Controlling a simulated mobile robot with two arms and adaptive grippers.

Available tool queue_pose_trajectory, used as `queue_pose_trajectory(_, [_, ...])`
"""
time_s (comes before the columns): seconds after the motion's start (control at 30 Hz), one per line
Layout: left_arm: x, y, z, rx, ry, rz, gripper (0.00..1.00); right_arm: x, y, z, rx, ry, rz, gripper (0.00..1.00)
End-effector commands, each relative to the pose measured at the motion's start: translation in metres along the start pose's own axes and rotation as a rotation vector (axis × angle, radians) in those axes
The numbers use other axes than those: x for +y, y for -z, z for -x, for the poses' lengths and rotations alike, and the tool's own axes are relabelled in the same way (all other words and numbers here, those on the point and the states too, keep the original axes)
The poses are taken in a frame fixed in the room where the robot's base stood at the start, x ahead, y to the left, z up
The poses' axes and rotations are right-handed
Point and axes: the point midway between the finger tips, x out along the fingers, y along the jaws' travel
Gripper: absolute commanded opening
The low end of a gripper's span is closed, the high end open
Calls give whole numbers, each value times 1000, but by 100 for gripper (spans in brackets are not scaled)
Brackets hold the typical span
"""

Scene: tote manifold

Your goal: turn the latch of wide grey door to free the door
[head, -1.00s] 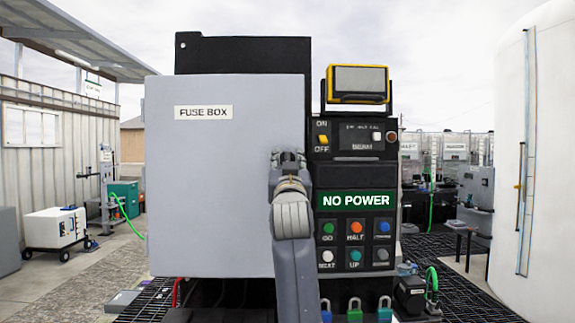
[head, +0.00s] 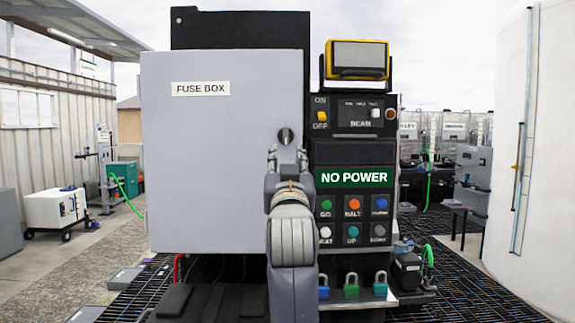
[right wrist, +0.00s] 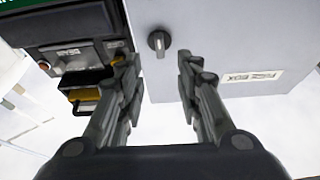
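The wide grey door (head: 225,150), labelled FUSE BOX, appears shut on the left of the panel. Its latch (head: 285,136) is a small dark round knob near the door's right edge. My right gripper (head: 287,156) is just below the latch in the head view. In the right wrist view, my right gripper (right wrist: 155,60) is open and empty. The latch (right wrist: 159,42) shows in the gap between its fingers, its raised grip roughly upright in that picture. It appears beyond the fingertips, with no contact visible. My left gripper is not in view.
A black control panel (head: 350,152) with a NO POWER sign (head: 353,178) and several coloured buttons stands right of the door. A yellow-framed lamp (head: 357,60) tops it. Several padlocks hang below. A white tank (head: 540,150) stands at far right.

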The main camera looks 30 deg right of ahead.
Motion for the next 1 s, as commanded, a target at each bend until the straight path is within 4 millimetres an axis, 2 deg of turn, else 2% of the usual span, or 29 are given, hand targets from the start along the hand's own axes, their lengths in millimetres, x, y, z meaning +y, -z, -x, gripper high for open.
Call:
queue_pose_trajectory(0.2, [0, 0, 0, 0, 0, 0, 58, 0, 0, 17, 0, 1, -2, 32])
queue_pose_trajectory(0.8, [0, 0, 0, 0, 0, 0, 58, 0, -2, 18, -3, 1, 0, 32])
queue_pose_trajectory(0.9, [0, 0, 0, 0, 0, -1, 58, -4, -19, 22, -33, 16, 12, 32])
queue_pose_trajectory(0.97, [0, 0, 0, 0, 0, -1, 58, -10, -41, 29, -73, 35, 27, 32])
queue_pose_trajectory(1.0, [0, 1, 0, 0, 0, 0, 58, -14, -60, 35, -109, 52, 39, 32])
